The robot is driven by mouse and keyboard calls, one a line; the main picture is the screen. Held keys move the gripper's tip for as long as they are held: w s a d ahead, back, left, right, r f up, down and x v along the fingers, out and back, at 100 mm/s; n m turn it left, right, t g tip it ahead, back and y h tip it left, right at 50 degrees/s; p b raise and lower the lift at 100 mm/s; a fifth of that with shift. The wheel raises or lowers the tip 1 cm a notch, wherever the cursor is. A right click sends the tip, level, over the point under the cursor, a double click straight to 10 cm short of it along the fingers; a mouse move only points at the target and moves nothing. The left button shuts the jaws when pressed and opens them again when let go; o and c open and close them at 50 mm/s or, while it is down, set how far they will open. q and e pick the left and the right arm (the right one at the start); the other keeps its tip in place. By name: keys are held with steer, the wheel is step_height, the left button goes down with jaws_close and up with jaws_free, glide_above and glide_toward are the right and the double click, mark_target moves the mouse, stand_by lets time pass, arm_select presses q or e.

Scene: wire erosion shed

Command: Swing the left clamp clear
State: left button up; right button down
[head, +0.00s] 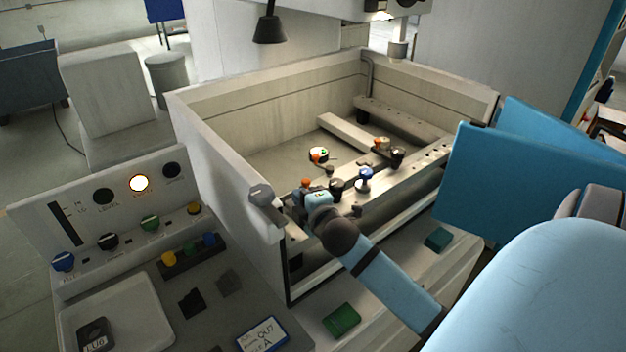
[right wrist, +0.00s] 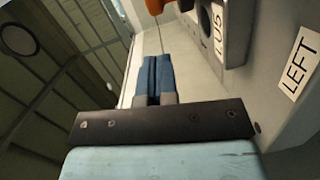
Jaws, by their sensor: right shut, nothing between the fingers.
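My right gripper (head: 301,197) reaches over the tank's near rail from the lower right. In the right wrist view its two blue fingers (right wrist: 158,65) are together and empty. An orange knob (head: 306,183) shows just behind the fingertips; I take it as the left clamp's. In the right wrist view an orange piece (right wrist: 155,5) with a thin rod below it is at the top edge, just ahead of the fingers. I cannot tell whether they touch. The clamp's arm is mostly hidden. A LEFT label (right wrist: 298,65) is on the pale surface at right. My left gripper is out of view.
The near rail (head: 408,170) carries a blue knob (head: 365,173) and dark fittings. The tank wall (head: 215,150) stands at left, with a control panel (head: 120,205) beyond. The tank's middle is mostly open.

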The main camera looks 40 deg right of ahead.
steer(key=shift+w+d+f, duration=0.15)
steer(key=shift+w+d, duration=0.25)
steer(key=shift+d, duration=0.45)
steer(key=shift+w+d+f, duration=0.15)
steer(key=shift+w+d, duration=0.2)
steer(key=shift+d, duration=0.45)
steer(key=shift+w+h, duration=0.15)
steer(key=shift+h, duration=0.15)
